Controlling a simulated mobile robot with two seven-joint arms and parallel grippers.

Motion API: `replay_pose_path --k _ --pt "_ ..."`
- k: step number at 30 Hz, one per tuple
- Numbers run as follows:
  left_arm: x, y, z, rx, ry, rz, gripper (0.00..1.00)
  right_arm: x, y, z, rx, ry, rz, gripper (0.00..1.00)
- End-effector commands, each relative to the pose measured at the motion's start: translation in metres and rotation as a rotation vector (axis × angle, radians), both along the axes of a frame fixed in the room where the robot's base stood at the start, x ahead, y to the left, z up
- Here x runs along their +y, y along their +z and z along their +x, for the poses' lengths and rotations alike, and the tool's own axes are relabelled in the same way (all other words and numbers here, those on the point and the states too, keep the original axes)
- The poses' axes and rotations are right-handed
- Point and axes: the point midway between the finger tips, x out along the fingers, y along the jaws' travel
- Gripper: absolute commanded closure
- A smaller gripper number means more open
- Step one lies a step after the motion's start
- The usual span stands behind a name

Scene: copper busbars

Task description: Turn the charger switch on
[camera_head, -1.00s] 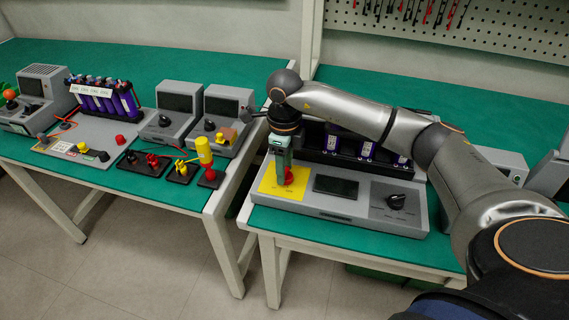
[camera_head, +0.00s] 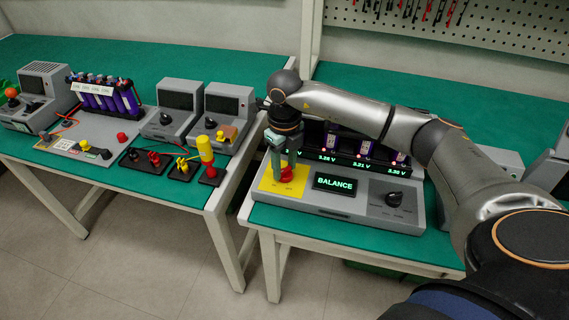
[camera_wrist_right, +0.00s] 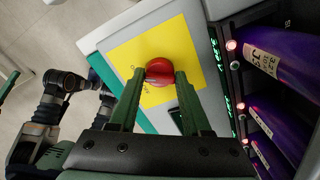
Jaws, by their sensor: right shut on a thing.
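The charger (camera_head: 337,211) is a grey unit on the green bench, with a yellow panel (camera_head: 269,182) at its left front and a red switch knob (camera_head: 286,174) on it. My right gripper (camera_head: 283,166) points down at the panel and is shut on the red knob. In the right wrist view, the two green fingers flank the red knob (camera_wrist_right: 159,71). The knob's exact setting is hidden by the fingers. The charger's display (camera_head: 335,184) is lit and reads BALANCE. Green voltage readings and small red lights show by the purple cells. My left gripper is not in view.
A black dial (camera_head: 394,199) sits right of the display. Purple cells (camera_head: 362,148) stand in the black rack behind it. The left bench holds another battery pack (camera_head: 105,99), grey devices and a yellow-handled tool (camera_head: 206,151). A gap separates the benches.

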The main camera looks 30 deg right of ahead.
Motion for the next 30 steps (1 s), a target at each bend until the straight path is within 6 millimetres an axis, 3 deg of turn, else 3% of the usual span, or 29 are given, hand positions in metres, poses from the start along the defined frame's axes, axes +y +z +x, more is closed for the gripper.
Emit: replay_pose_path --k 7,8,15,24,30 --pt "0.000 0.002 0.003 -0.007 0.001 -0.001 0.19 0.000 0.001 0.001 -0.002 -0.005 0.000 1.00" --pt "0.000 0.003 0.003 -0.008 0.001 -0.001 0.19 0.000 0.001 0.001 -0.003 -0.005 0.001 0.51" --pt "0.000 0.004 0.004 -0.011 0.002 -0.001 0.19 0.000 0.000 0.000 -0.002 -0.003 0.000 0.24" --pt "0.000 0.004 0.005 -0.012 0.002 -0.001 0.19 0.000 0.002 0.000 -0.002 -0.002 0.000 0.22" --pt "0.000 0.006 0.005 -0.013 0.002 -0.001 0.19 0.000 0.028 0.001 -0.006 -0.002 0.002 0.22"
